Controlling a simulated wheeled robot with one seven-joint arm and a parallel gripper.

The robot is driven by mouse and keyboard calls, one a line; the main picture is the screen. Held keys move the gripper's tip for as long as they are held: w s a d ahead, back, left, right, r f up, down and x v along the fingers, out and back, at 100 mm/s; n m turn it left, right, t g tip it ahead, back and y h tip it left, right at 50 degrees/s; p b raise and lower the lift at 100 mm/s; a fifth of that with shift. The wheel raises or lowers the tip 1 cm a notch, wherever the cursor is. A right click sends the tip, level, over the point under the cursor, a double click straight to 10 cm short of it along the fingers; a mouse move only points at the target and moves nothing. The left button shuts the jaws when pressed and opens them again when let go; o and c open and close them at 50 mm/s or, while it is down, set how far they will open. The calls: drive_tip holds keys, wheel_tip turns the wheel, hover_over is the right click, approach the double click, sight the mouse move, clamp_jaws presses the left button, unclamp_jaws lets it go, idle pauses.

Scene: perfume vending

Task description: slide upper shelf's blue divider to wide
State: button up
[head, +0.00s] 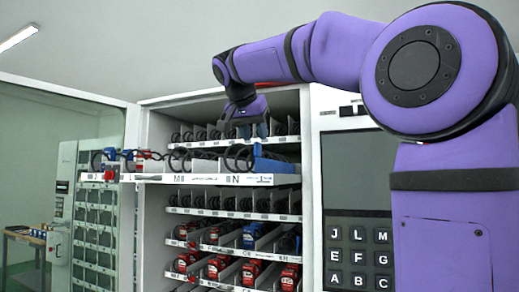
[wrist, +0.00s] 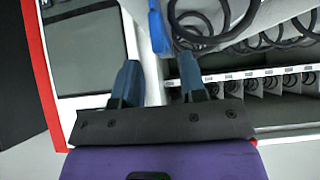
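The upper shelf (head: 215,179) is a white pulled-out tray with a label strip along its front. The blue divider (head: 257,152) stands near the right end of this shelf, beside a dark coil. In the wrist view the blue divider (wrist: 158,28) shows at the top, just ahead of the fingertips and in line with the gap between them. My gripper (head: 245,131) points down above the right part of the shelf. In the wrist view my gripper (wrist: 159,64) has its two dark blue fingers apart with nothing between them.
Dark coils (wrist: 205,20) fill the shelf beside the divider. Lower shelves hold red and blue items (head: 252,268). A keypad panel (head: 358,255) and dark screen (head: 358,168) are to the right. A glass-walled room is at left.

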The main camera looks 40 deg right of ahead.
sight(260, 157)
drive_tip(key=x, duration=0.5)
drive_tip(key=shift+w+d+f, duration=0.1)
drive_tip(key=shift+d+f, duration=0.05)
drive_tip(key=shift+f, duration=0.1)
clamp_jaws()
